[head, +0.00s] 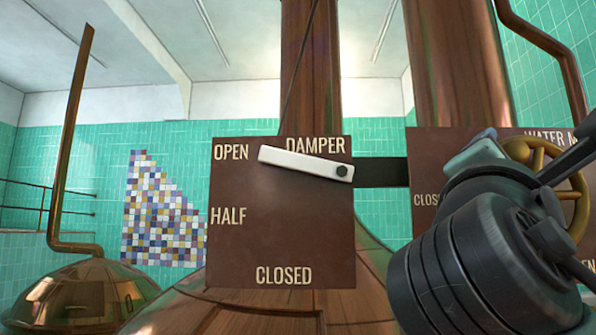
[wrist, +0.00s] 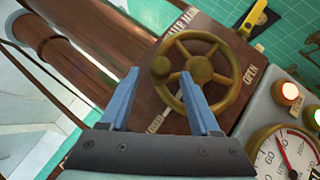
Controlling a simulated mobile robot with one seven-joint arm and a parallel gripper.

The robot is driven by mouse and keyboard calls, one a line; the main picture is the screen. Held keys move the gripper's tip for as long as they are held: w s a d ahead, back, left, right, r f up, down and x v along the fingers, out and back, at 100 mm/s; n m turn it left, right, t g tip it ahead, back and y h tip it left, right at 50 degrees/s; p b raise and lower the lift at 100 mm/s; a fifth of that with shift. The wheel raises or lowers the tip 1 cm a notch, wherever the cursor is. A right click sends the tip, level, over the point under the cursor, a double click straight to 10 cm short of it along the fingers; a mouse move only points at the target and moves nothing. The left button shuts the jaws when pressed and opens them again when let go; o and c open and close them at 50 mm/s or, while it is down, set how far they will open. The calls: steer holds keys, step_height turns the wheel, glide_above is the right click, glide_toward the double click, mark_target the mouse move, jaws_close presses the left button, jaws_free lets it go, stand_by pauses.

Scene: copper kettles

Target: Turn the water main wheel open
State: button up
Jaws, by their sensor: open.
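The water main wheel (wrist: 197,76) is a spoked brass handwheel on a brown panel (wrist: 222,37) in the wrist view. A round brass knob (wrist: 161,66) stands on its rim, on the left. "OPEN" is lettered right of the wheel and "CLOSED" to its lower left, partly hidden. My gripper (wrist: 160,78) is open, its blue fingers pointing at the wheel. The knob appears between the fingertips, and the right finger overlaps the wheel. I cannot tell whether they touch. In the head view my arm hides part of the wheel (head: 522,149).
In the head view, a damper plate (head: 284,225) with a white lever (head: 305,164) pointing at "OPEN" stands left of my arm. Copper pipes and kettles surround it. In the wrist view, a gauge (wrist: 285,152) and lit red lamp (wrist: 289,90) sit to the right, beside a yellow-handled fixture (wrist: 252,18).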

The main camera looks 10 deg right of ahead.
mark_target(549, 193)
steer(key=p+x, duration=0.2)
steer(key=x, duration=0.3)
steer(key=shift+w+d+r+p, duration=0.15)
steer(key=shift+d+r+p, duration=0.1)
steer(key=shift+r+p, duration=0.05)
steer(key=shift+w+d, duration=0.25)
steer(key=shift+d, duration=0.05)
jaws_close()
stand_by(0.9)
